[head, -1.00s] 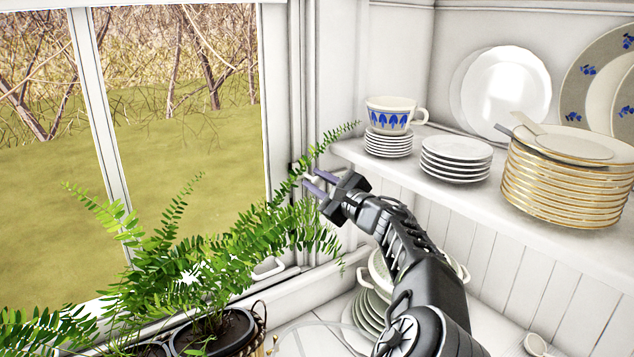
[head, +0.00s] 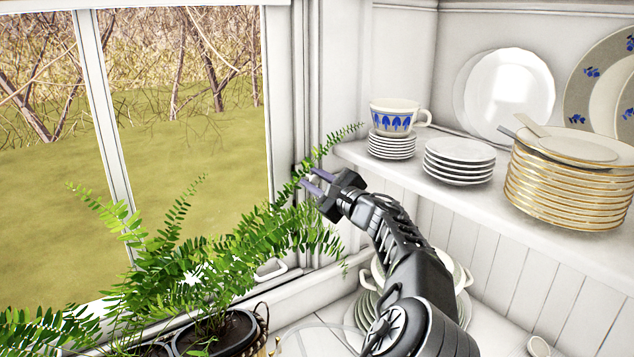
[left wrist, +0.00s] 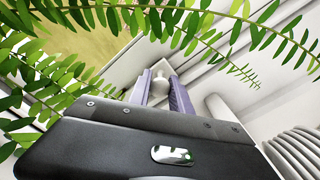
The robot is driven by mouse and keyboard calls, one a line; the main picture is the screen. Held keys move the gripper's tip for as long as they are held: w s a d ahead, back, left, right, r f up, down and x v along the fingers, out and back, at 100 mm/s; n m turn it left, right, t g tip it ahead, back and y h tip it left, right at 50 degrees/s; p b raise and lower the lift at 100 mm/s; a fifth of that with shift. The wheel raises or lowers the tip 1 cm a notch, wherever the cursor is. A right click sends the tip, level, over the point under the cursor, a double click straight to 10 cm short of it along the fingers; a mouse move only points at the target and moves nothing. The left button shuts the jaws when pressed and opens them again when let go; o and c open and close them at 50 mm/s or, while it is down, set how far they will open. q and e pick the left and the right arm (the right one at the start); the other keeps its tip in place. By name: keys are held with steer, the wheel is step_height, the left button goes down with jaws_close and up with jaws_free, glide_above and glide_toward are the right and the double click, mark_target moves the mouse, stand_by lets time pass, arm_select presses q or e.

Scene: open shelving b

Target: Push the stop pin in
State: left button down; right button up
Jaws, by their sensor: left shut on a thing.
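My left gripper (head: 312,181) is at the window frame's right upright, beside a small dark fitting (head: 297,170). Its two purple fingers are shut on a small pale piece, the stop pin (left wrist: 160,80), which shows between them in the left wrist view. The fingers hide much of the pin, and I cannot tell how deep it sits. The window (head: 190,180) has a pale handle (head: 270,270) low on its frame. My right gripper is not in view.
Fern fronds (head: 225,250) from a dark pot (head: 225,335) hang close to the gripper's left and below it. On the right, a white shelf (head: 440,175) holds a blue-patterned cup (head: 396,117) and plate stacks (head: 565,180). More crockery stands below, behind my arm.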

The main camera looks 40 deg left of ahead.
arm_select(q)
steer(key=c, duration=1.2)
jaws_free()
steer(key=shift+a, duration=0.1)
steer(key=shift+o, duration=0.2)
steer(key=b+v, duration=0.2)
steer(key=v, duration=0.6)
